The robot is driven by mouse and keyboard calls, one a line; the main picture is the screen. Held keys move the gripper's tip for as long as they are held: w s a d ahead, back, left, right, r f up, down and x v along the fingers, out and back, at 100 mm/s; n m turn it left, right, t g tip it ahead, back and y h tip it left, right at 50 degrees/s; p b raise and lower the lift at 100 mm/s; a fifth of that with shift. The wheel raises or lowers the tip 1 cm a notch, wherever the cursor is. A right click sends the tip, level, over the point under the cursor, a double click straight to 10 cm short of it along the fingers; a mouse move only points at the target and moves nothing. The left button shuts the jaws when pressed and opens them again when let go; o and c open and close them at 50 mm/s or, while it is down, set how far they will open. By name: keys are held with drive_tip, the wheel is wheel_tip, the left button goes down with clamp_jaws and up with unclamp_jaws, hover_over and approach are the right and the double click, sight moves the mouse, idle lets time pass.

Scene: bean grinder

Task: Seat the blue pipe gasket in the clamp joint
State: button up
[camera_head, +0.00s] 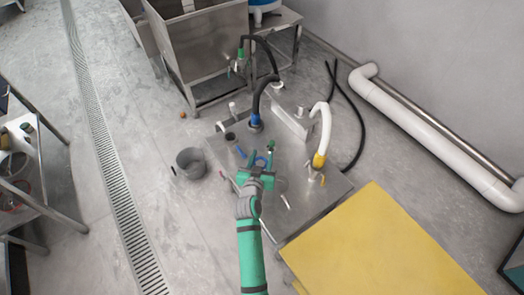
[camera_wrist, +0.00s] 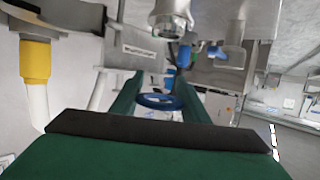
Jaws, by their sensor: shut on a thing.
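The blue pipe gasket (camera_wrist: 160,101) is a thin ring. In the wrist view it sits between the two green fingers of my gripper (camera_wrist: 162,108), which are shut on it. In the head view my gripper (camera_head: 258,166) is over the near part of the metal table, with the blue ring (camera_head: 261,160) at its tips. A metal pipe fitting (camera_wrist: 172,20) shows beyond and above the ring in the wrist view, apart from it. I cannot tell for sure whether this is the clamp joint. A blue part (camera_wrist: 215,52) is beside it.
The metal table (camera_head: 318,196) carries a black hose with a blue collar (camera_head: 256,122) and a white hose with a yellow collar (camera_head: 319,159). A grey bucket (camera_head: 191,162) stands left on the floor. A yellow platform (camera_head: 375,250) lies at right.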

drive_tip(key=shift+d, duration=0.1)
idle(0.3)
drive_tip(key=shift+f, duration=0.3)
drive_tip(key=shift+s+f, duration=0.1)
drive_tip(key=shift+f, duration=2.45)
